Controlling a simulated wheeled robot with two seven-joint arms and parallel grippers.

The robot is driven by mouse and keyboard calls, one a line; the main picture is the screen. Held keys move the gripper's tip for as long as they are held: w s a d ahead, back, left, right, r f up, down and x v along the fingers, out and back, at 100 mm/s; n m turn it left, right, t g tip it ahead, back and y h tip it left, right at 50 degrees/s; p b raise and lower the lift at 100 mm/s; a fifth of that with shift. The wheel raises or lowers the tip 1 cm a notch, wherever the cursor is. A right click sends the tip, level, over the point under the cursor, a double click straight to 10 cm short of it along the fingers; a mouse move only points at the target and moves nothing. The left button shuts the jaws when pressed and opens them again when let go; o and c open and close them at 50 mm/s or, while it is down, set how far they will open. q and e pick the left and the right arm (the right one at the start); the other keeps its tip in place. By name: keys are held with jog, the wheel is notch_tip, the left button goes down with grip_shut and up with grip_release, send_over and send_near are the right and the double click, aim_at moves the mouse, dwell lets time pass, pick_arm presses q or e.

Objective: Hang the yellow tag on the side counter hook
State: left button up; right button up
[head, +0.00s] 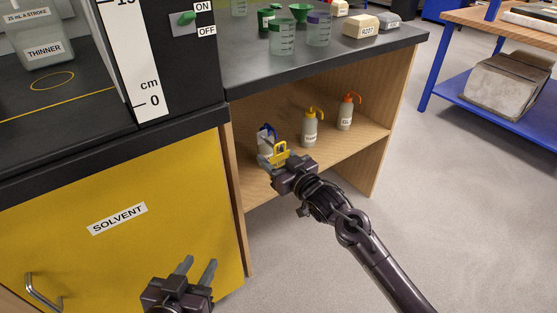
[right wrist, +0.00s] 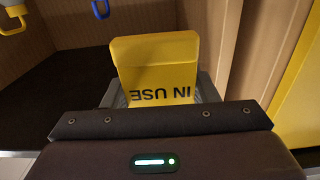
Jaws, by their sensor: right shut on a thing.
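The yellow tag (head: 280,155) is held by my right gripper (head: 272,161), in front of the open shelf under the side counter (head: 325,62). In the right wrist view the tag (right wrist: 158,65) stands between the grey fingers, with "IN USE" upside down. In the head view a yellow loop shows at the tag's top. My right gripper is shut on the tag. I cannot make out the side counter hook in either view. My left gripper (head: 197,268) is open and empty, low in front of the yellow solvent cabinet (head: 120,215).
A bottle with a yellow spout (head: 310,128) and one with an orange spout (head: 346,113) stand on the shelf. A pale thing with a blue top (head: 266,140) is close behind the right gripper, partly hidden. Beakers (head: 282,38) stand on the counter. The floor (head: 440,190) at right is clear.

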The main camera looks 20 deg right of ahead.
jog(key=shift+w, duration=0.2)
dwell(0.3)
jog(key=shift+w+a+f+b, duration=0.2)
jog(key=shift+w+f+b, duration=0.15)
jog(key=shift+w+f, duration=0.15)
jog(key=shift+w, duration=0.1)
jog(key=shift+w+a, duration=0.1)
jog(key=shift+w+a+f, duration=0.1)
jog(key=shift+w, duration=0.25)
jog(key=o, duration=1.5)
